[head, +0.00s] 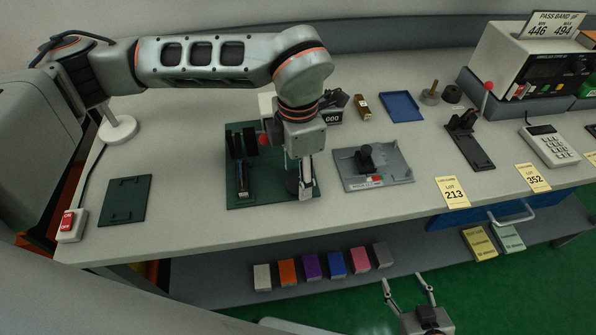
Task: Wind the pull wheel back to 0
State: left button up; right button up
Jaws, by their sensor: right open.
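My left gripper (306,190) points down over the right part of a dark green base plate (236,203). A dark round part (292,182) sits right beside its fingers; it may be the pull wheel, but the gripper covers much of it. I cannot tell whether the fingers are open, shut or touching it. Black upright parts (237,146) and a red knob (263,139) stand on the same plate, left of the gripper. A black counter (332,117) behind my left wrist appears to read 000. My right gripper (404,281) is open and empty, low in front of the bench.
A grey fixture (394,176) stands close right of the green plate. Further right are a black lever stand (472,150) and a keypad (549,145). A blue tray (401,106) lies behind. A dark green mat (125,200) lies left. Several coloured boxes (311,266) line the lower shelf.

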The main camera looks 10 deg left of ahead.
pick_arm(q)
jog(key=c, duration=0.8)
